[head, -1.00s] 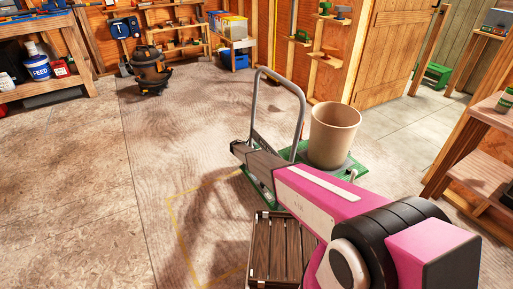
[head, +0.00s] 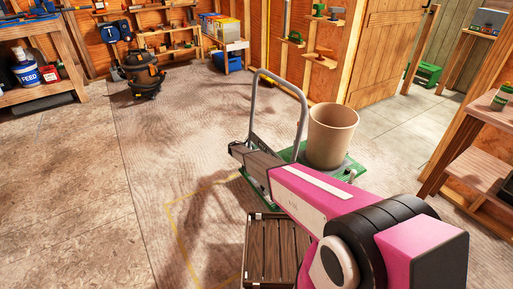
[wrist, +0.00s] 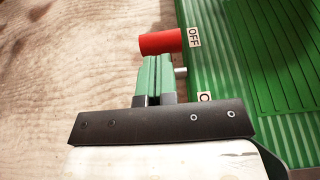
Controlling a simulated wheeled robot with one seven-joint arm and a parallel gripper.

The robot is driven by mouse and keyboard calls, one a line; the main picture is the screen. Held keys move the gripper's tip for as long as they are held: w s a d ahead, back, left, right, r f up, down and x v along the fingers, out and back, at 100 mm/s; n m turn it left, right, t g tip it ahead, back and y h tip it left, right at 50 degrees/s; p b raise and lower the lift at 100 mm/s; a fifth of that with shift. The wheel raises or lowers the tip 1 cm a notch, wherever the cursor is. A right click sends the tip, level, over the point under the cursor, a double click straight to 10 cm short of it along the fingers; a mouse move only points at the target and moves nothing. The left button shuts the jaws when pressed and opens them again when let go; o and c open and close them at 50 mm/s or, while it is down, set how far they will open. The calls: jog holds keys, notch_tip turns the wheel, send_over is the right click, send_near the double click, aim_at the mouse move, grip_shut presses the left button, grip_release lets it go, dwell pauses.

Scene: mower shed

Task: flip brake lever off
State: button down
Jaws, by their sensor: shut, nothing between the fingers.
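The brake lever's red handle (wrist: 161,41) shows in the wrist view at the left edge of the green cart deck (wrist: 262,50). Its right end is beside the "OFF" label (wrist: 193,38). A second label (wrist: 205,97), partly hidden by my gripper, shows an "O". My gripper (wrist: 153,60) has its green fingers together with nothing between them. The fingertips are right by the near side of the red handle; I cannot tell whether they touch. In the head view the green cart (head: 345,172) has a grey push handle (head: 304,110); my arm hides the lever there.
A beige bucket (head: 332,135) stands on the cart. A slatted wooden crate (head: 270,255) is on the floor in front of it. A shop vacuum (head: 143,75) stands farther back, and a wooden bench (head: 490,115) is at the right. Floor at the left is open.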

jog(key=r+v, duration=0.1)
jog(key=v, duration=1)
jog(key=shift+d+r, duration=0.15)
jog(key=shift+r, duration=0.3)
